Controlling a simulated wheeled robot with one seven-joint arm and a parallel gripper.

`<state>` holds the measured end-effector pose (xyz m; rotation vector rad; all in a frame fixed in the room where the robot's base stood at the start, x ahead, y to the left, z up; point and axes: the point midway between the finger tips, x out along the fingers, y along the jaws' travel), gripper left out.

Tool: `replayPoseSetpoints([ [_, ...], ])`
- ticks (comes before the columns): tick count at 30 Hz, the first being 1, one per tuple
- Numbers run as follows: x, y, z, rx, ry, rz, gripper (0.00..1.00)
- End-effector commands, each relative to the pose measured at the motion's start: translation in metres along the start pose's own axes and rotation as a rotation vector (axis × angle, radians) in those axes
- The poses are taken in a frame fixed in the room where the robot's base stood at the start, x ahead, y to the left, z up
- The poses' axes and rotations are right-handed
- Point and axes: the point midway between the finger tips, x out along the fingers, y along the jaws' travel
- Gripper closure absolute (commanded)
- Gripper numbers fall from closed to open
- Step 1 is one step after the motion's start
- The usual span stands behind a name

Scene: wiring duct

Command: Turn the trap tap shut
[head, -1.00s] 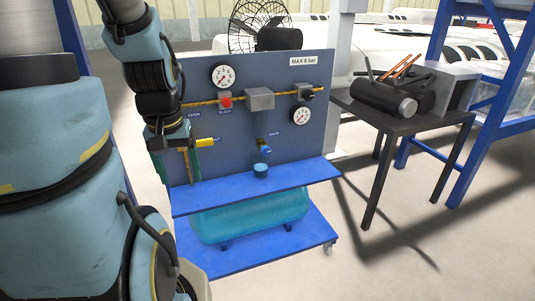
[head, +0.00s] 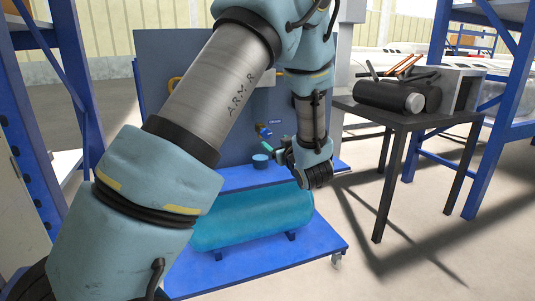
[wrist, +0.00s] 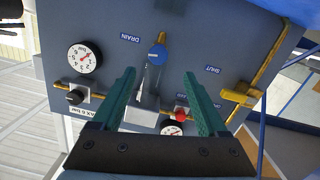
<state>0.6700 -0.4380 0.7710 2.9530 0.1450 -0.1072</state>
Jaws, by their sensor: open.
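The blue drain tap (wrist: 157,54), by the DRAIN label, is on the grey-blue panel in the wrist view, which looks at the panel upside down. I see no contact, and the depth gap is hard to judge.
In the wrist view a yellow lever (wrist: 240,95) is by the SHUT label. A red button (wrist: 180,112), a grey block (wrist: 140,108) and a gauge (wrist: 85,57) are around the fingers. A teal tank (head: 255,220) lies below; a dark table (head: 410,118) stands right.

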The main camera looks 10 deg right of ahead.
Motion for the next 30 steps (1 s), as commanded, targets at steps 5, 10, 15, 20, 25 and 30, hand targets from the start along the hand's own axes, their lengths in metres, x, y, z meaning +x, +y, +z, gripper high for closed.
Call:
replayPoseSetpoints([
  [5,-0.008,0.006,0.008,0.004,0.085,-0.022,0.24],
  [10,0.009,0.005,0.005,0.003,0.089,-0.027,0.24],
  [15,0.041,0.004,0.002,0.004,0.089,-0.027,0.24],
  [20,0.069,0.003,0.0,0.004,0.087,-0.025,0.24],
  [25,0.089,0.003,-0.002,0.004,0.087,-0.024,0.24],
  [30,0.097,0.004,-0.003,0.005,0.087,-0.022,0.24],
])
